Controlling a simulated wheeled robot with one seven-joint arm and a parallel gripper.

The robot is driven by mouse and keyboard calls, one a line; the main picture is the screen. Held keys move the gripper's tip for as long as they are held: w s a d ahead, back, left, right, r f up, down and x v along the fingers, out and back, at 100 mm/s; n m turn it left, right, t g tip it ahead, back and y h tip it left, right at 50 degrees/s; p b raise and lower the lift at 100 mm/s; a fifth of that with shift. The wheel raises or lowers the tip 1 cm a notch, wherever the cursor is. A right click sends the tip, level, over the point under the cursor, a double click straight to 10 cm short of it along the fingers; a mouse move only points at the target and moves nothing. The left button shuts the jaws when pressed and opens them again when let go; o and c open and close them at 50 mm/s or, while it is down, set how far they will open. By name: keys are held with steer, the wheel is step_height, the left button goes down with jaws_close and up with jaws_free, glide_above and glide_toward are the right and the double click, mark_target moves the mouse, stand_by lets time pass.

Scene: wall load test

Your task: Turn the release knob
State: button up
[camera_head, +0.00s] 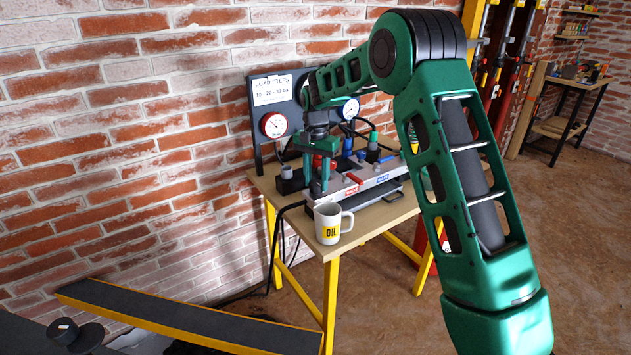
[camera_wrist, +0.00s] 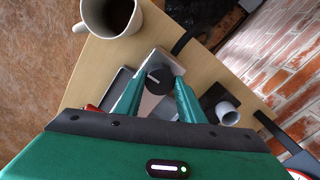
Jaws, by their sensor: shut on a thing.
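The release knob (camera_wrist: 159,76) is a round black knob with a pale pointer line, on the end of a grey metal block (camera_wrist: 151,103). My gripper (camera_wrist: 159,80) has its two green fingers on either side of the knob, shut on it. In the head view my gripper (camera_head: 319,184) reaches down to the near left end of the grey pump unit (camera_head: 366,185) on the table.
A white OIL mug (camera_head: 328,224) with dark liquid stands close by at the front edge of the wooden table (camera_head: 377,222). A panel (camera_head: 257,95) with a red-rimmed gauge (camera_head: 273,125) and a blue-rimmed gauge (camera_head: 350,108) stands behind, against the brick wall. A black hose (camera_wrist: 187,38) runs near the knob.

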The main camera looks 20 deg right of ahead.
steer(key=shift+w+n, duration=0.1)
steer(key=shift+n, duration=0.2)
steer(key=n, duration=0.3)
steer(key=shift+n, duration=0.4)
steer(key=n, duration=0.4)
steer(key=shift+r+n, duration=0.1)
steer(key=shift+n, duration=0.2)
steer(key=n, duration=0.4)
steer(key=shift+d+n, duration=0.15)
steer(key=shift+n, duration=2.05)
steer(key=shift+w+d, duration=0.1)
steer(key=o, duration=0.9)
steer(key=shift+c, duration=0.2)
steer(key=shift+o, duration=0.9)
